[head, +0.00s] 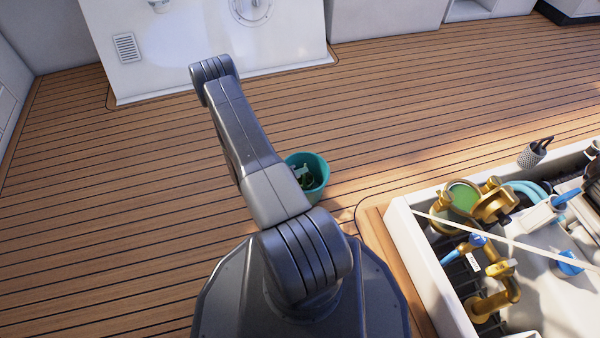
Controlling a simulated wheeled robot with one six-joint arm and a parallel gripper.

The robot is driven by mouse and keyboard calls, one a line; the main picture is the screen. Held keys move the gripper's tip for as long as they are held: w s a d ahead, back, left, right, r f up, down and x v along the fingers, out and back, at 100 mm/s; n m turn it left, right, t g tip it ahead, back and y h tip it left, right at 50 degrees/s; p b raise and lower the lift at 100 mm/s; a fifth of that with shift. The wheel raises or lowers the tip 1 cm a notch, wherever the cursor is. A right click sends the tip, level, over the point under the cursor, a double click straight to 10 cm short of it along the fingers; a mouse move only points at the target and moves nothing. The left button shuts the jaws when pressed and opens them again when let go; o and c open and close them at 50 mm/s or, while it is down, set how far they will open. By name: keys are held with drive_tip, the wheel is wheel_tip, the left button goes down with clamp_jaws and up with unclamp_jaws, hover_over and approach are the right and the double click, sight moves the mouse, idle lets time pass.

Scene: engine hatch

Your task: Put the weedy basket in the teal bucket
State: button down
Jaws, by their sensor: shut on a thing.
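The teal bucket (318,170) stands on the wooden deck, just right of my arm's upper link, which covers its left side. Something pale with dark green bits (305,178) shows inside the bucket. It is too small and too covered to tell whether it is the weedy basket. A grey mesh basket (533,155) with a dark handle stands tilted at the far rim of the hatch. I see no weed on it. My gripper is not visible; my arm's bent links hide that end.
The open engine hatch (402,218) with a white rim fills the lower right. It holds brass fittings (493,205), a round brass housing with green inside (462,196), blue-handled valves and hoses. A pale line crosses it. White cabinets (200,45) stand at the back. The left deck is clear.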

drive_tip(key=c, duration=1.5)
unclamp_jaws()
drive_tip(key=shift+p+v, duration=1.8)
drive_tip(key=shift+v, duration=4.3)
drive_tip(key=shift+d+r, duration=0.1)
drive_tip(key=shift+r, duration=0.05)
